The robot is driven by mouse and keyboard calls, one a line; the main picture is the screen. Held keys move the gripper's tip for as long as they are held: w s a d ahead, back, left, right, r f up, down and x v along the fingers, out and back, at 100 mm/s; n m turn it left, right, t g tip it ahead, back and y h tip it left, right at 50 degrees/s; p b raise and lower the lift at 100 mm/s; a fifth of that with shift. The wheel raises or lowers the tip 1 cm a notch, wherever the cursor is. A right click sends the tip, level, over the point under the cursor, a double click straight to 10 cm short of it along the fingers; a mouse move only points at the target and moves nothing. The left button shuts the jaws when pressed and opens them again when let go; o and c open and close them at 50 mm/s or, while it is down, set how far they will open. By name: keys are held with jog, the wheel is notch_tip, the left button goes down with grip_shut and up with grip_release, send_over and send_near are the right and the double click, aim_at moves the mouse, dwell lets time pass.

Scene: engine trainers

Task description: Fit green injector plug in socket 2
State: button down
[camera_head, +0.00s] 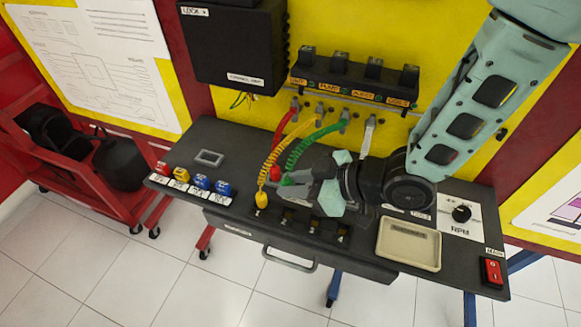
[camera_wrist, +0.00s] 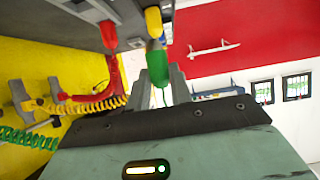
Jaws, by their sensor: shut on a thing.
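My gripper (camera_head: 287,189) reaches in from the right, low over the bench's front part. It is shut on the green plug (camera_wrist: 158,66), which shows between the two fingers (camera_wrist: 161,82) in the wrist view. In the head view the plug is mostly hidden by the fingers, and its coiled green cable (camera_head: 306,147) runs up to the back panel. The yellow plug (camera_head: 261,199) is just left of the fingertips; in the wrist view it overlaps the green plug's end.
The red plug (camera_head: 275,173) is close behind the gripper. Coiled yellow cable (camera_head: 275,151) passes near the fingers. A beige tray (camera_head: 408,262) is at right, with a red switch (camera_head: 493,271) beyond it. Several coloured labelled blocks (camera_head: 201,181) stand at left.

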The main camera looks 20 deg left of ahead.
jog(key=b, duration=0.4)
send_over(294, 214)
jog(key=shift+f, duration=2.85)
jog(key=shift+f+b, duration=0.8)
jog(key=shift+b, duration=0.2)
jog(key=c, duration=1.5)
grip_release()
jog(key=shift+d+r, duration=0.1)
jog(key=shift+d, duration=0.05)
jog(key=shift+r+p+v, duration=0.15)
jog(key=shift+p+v, duration=0.45)
jog(key=shift+v, duration=0.55)
jog(key=shift+r+p+v, duration=0.2)
jog(key=shift+p+v, duration=0.4)
jog(key=shift+v, duration=0.6)
jog(key=shift+a, duration=0.2)
notch_tip(294, 214, up, 4)
jog(key=p, duration=0.2)
jog(key=shift+f+p, duration=0.15)
jog(key=shift+p, duration=0.2)
